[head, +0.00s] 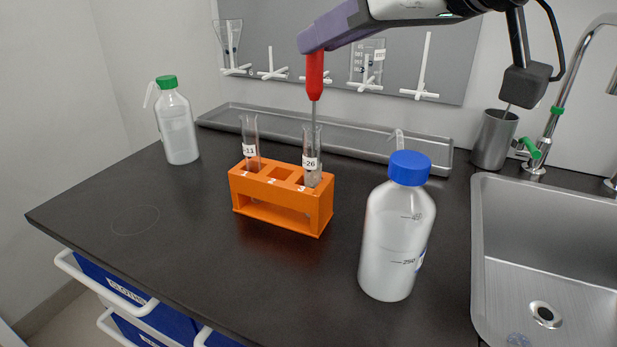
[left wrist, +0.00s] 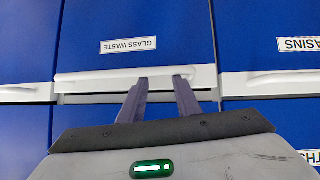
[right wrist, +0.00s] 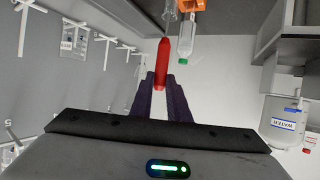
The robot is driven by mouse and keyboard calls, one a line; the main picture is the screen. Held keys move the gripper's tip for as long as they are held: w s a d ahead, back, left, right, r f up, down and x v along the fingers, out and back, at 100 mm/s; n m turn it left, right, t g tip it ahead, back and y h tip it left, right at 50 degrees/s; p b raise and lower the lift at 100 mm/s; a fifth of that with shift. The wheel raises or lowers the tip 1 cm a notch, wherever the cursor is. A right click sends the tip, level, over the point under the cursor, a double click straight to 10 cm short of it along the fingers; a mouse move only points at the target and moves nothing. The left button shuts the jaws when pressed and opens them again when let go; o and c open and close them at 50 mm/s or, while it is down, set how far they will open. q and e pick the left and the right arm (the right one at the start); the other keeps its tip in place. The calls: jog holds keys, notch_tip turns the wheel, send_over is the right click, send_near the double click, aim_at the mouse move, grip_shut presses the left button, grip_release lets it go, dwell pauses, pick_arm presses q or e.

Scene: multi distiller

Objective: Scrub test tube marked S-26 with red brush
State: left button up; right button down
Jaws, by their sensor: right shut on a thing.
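An orange rack (head: 262,215) stands on the dark counter and holds two clear test tubes. The right tube (head: 312,150) carries a label ending in -26; the left tube (head: 250,135) has a label ending in 11. The red brush (head: 315,75) is upright, its thin shaft and bristle end inside the -26 tube. My right gripper (head: 314,45) is shut on the red handle from above; the brush (right wrist: 161,62) also shows between its fingers in the right wrist view. My left gripper (left wrist: 160,82) is open and empty, facing blue drawers; it is not in the head view.
A blue-capped bottle (head: 398,230) stands right of the rack, and a green-capped bottle (head: 177,125) at the left. A metal tray (head: 290,128) lies behind the rack. A pegboard (head: 260,50) is on the wall; a sink (head: 545,250) is at right. The front-left counter is clear.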

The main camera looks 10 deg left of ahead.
pick_arm(q)
jog(key=shift+f+g+p, duration=0.25)
jog(key=shift+g+p, duration=0.35)
jog(key=shift+p, duration=2.15)
jog(key=p, duration=0.3)
jog(key=r+p, duration=0.1)
jog(key=p, duration=0.2)
jog(key=shift+w+d+g, duration=0.1)
jog(key=shift+d+g, duration=0.1)
jog(key=shift+g, duration=0.2)
jog(key=shift+p, duration=0.95)
jog(key=shift+f, duration=0.15)
jog(key=shift+a+y, duration=0.1)
jog(key=shift+y, duration=0.2)
